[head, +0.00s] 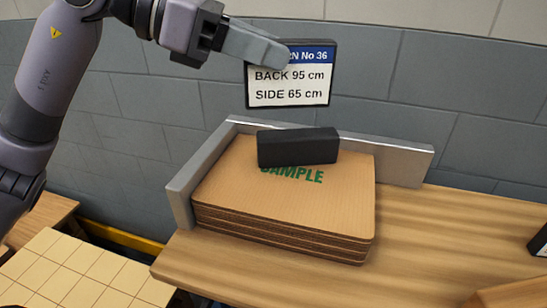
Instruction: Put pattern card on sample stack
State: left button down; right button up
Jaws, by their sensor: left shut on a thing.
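The pattern card (290,88) is a black-edged plate with a blue band and the text "BACK 95 cm, SIDE 65 cm". My left gripper (276,52) is shut on its top edge and covers part of the blue band. The card is held upright in the air, above the back of the sample stack in the picture. The sample stack (240,190) is several brown sheets with green "SAMPLE" lettering on top. A black block (298,148) rests on it and hides part of the lettering. My right gripper is not in view.
A grey metal corner fence (180,200) runs along the left and back of the stack on the wooden table (440,235). A black and white object (541,243) is cut off at the right edge.

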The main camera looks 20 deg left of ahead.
pick_arm(q)
jog(key=shift+f+b, duration=0.45)
jog(key=shift+f, duration=7.5)
jog(key=c, duration=0.8)
grip_release()
jog(key=shift+c, duration=0.2)
